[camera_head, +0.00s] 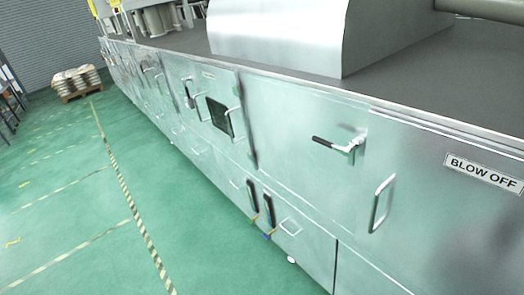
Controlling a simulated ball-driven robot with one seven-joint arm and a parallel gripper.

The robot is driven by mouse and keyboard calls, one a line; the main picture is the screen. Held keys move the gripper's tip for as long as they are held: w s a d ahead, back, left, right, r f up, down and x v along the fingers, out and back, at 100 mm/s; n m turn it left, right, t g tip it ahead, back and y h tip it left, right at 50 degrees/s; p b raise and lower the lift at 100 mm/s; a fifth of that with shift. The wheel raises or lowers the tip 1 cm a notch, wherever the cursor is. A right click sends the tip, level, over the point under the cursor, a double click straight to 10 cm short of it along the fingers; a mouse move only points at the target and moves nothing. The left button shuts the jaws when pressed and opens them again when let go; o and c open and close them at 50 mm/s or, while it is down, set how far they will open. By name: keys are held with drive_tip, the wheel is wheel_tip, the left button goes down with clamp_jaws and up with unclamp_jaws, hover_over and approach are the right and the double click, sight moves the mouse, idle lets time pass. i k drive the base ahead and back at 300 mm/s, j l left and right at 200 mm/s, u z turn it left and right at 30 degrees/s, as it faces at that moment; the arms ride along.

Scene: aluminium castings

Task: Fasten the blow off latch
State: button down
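The blow off latch (340,145) is on the upper front of the long metal cabinet, left of the "BLOW OFF" label (484,172). It is a small metal latch with a dark-tipped lever pointing left, lying roughly level. A bright D-shaped handle (382,203) stands on the panel below and right of the latch. The panel around them looks flush with its neighbours; I cannot tell how the latch engages. My gripper does not show in this view.
The metal cabinet (290,118) runs back to the far left with several more handles and doors. A dark window (219,116) is in one panel. Green floor (75,205) with striped lines lies open at left. A loaded pallet (77,82) stands far back.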

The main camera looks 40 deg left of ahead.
sight(349, 151)
drive_tip(key=u, duration=0.6)
drive_tip(key=i+j+u, duration=0.15)
drive_tip(key=i+j, duration=0.8)
drive_tip(key=i+l, duration=0.05)
